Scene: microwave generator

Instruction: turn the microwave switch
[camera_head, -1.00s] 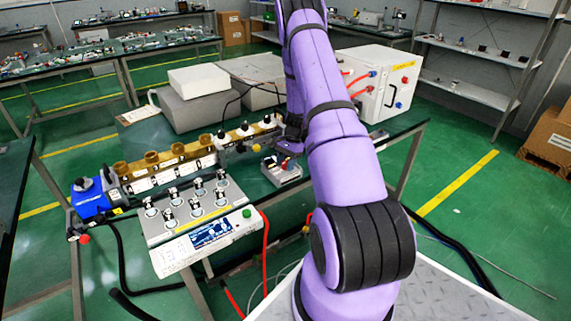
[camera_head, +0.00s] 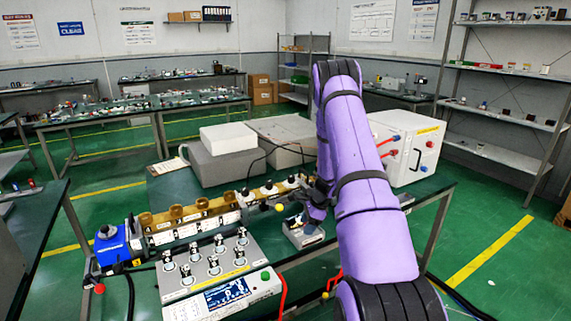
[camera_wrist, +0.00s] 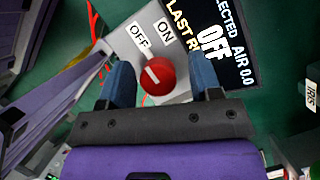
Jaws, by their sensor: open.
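A red round knob (camera_wrist: 158,76) with a white bar mark shows in the wrist view, on a light panel with OFF and ON labels. The white mark points up and left, roughly toward the OFF label. My gripper (camera_wrist: 163,70) is open, with one blue finger on each side of the knob. I see gaps between the fingers and the knob; the depth between them I cannot tell. In the head view a small box-shaped unit (camera_head: 304,238) stands on the bench below the end of my arm. The fingers are mostly hidden there, and the knob cannot be made out.
A dark display (camera_wrist: 210,45) reading OFF sits beside the knob. Left of the small unit are a panel with several metal switches (camera_head: 215,270) and a brown-topped rail (camera_head: 185,215). A white cabinet (camera_head: 405,148) and grey boxes (camera_head: 225,162) stand behind.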

